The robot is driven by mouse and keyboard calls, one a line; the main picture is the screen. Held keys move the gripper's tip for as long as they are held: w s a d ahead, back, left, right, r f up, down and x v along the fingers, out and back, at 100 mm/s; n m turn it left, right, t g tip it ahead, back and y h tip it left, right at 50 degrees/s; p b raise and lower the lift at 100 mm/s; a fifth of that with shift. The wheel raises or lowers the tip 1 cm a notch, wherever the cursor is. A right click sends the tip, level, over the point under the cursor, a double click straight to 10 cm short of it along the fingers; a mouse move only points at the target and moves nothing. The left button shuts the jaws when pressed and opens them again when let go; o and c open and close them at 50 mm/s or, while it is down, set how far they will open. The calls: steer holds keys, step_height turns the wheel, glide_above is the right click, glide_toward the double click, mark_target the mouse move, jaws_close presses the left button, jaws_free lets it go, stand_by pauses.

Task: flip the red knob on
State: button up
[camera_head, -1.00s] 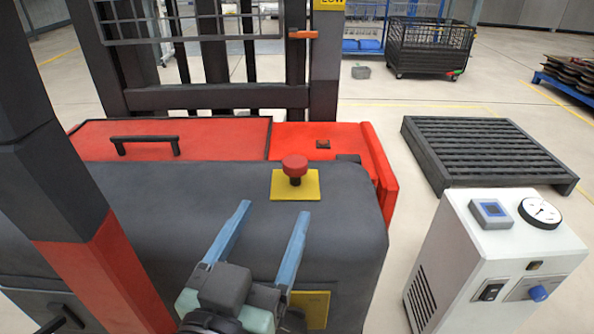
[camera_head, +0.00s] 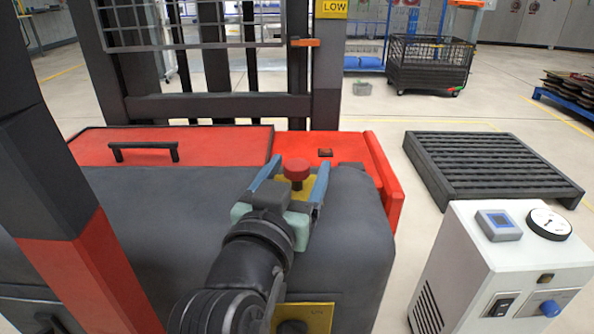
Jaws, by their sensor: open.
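The red knob (camera_head: 296,170) is a mushroom-shaped button on a short stem. It stands on a yellow plate (camera_head: 310,183) on the dark grey top of the forklift-like machine (camera_head: 130,200). My gripper (camera_head: 295,170) is open, with one blue finger on the left of the knob and one on the right. The fingers reach around the knob, with visible gaps; I cannot tell whether either touches it. The gripper body hides the front of the yellow plate.
A red cover with a black handle (camera_head: 144,150) lies behind on the left. A mast with a mesh grille (camera_head: 180,24) rises at the back. A white cabinet (camera_head: 465,262) with dials and a blue knob (camera_head: 549,308) stands at the right, and a dark slatted pallet (camera_head: 490,165) lies behind it.

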jaws_close()
stand_by(1.4)
